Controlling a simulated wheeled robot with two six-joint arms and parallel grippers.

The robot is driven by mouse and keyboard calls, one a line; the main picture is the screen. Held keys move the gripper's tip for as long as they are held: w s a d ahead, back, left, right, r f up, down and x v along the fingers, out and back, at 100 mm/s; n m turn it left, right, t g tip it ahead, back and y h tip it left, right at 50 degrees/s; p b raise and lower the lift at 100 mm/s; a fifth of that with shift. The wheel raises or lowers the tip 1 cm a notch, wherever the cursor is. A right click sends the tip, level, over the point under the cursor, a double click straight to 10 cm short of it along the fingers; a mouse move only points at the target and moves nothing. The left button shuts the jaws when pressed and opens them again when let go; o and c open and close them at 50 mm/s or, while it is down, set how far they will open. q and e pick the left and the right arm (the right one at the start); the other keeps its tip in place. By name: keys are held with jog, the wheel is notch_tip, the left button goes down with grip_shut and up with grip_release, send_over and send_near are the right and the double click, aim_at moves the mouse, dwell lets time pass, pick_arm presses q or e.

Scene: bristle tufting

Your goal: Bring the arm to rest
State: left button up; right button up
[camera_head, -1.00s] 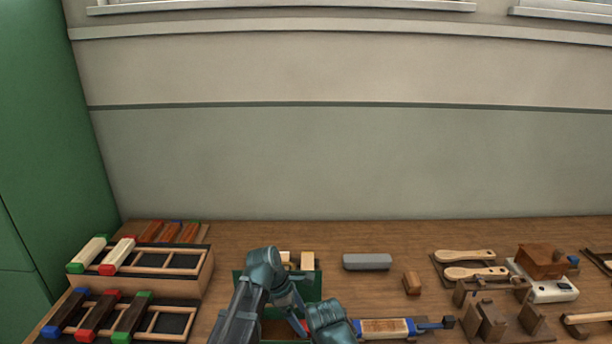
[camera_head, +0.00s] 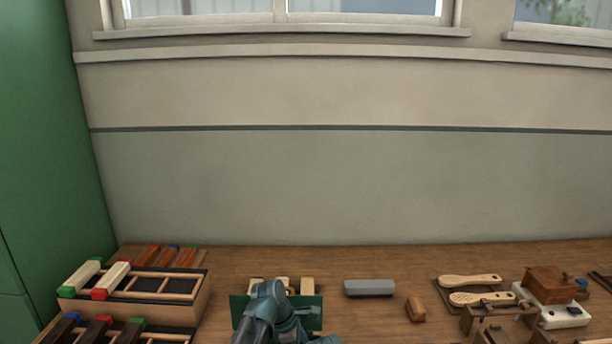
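One of my arms (camera_head: 264,308) shows at the bottom centre of the head view, in front of a green box (camera_head: 238,302) on the bench. Part of another link shows at the bottom edge just to its right. Neither gripper's fingertips are in view. The green box is partly hidden behind the arm, and light wooden blocks (camera_head: 307,284) show at its back edge.
A wooden rack (camera_head: 190,308) with colour-ended blocks stands at left. A grey block (camera_head: 369,288) and a small brown block (camera_head: 416,309) lie right of centre. Wooden paddles (camera_head: 470,281) and a brown box (camera_head: 553,282) sit at right. The bench (camera_head: 340,262) is clear towards the wall.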

pick_arm(q)
jog(key=p+v, duration=1.1)
jog(key=v, duration=0.1)
jog(key=b+x, duration=1.2)
jog(key=x, duration=0.1)
jog(key=shift+a, duration=0.1)
jog(key=d+p+v, duration=0.1)
jog(key=p+v, duration=1)
jog(key=v, duration=0.1)
jog(key=shift+w+r, duration=0.35)
jog(key=shift+w, duration=0.1)
jog(key=shift+s, duration=0.1)
